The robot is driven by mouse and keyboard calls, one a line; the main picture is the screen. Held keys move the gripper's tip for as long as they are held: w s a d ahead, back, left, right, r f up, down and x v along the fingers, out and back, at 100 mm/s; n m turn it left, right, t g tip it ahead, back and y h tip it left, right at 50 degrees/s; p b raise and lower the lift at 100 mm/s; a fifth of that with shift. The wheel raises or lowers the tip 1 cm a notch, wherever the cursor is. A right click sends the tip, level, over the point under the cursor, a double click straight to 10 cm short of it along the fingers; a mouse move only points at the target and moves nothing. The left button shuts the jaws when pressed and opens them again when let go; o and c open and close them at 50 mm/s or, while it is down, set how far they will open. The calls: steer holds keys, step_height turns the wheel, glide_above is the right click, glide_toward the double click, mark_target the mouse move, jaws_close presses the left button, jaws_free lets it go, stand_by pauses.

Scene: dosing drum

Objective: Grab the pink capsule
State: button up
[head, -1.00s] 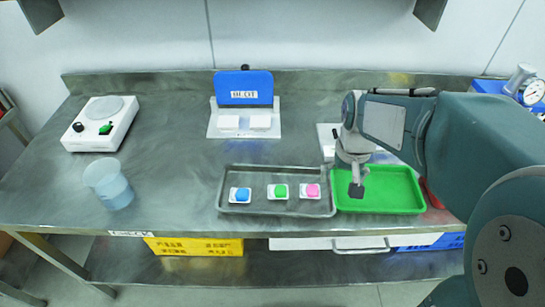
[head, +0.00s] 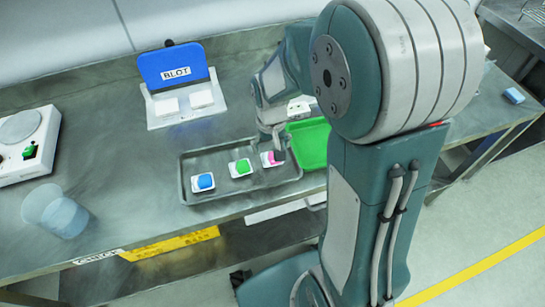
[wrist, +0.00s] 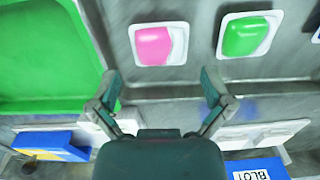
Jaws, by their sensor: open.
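The pink capsule (head: 267,159) lies in a white square holder at the right end of the grey tray (head: 189,197). My gripper (head: 276,147) is above that end of the tray and partly covers the capsule in the head view. In the wrist view my gripper (wrist: 160,78) is open and empty. The pink capsule (wrist: 153,46) shows whole there, just beyond the fingertips and roughly centred between them, apart from both. The green capsule (head: 241,167) and the blue capsule (head: 205,181) lie in their own holders to the left of the pink one.
A green tray (head: 309,144) sits just right of the grey tray, partly hidden by my arm. A blue-lidded BLOT box (head: 175,72) stands behind. A clear cup (head: 58,212) and a white device with a round plate (head: 26,147) are at left.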

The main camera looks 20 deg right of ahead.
mark_target(270, 156)
steer(key=f, duration=0.3)
steer(key=shift+a+f, duration=0.1)
steer(key=shift+a, duration=0.25)
steer(key=shift+d, duration=0.45)
steer(key=shift+c, duration=0.9)
steer(key=c, duration=0.6)
steer(key=shift+a, duration=0.2)
steer(key=shift+a, duration=0.1)
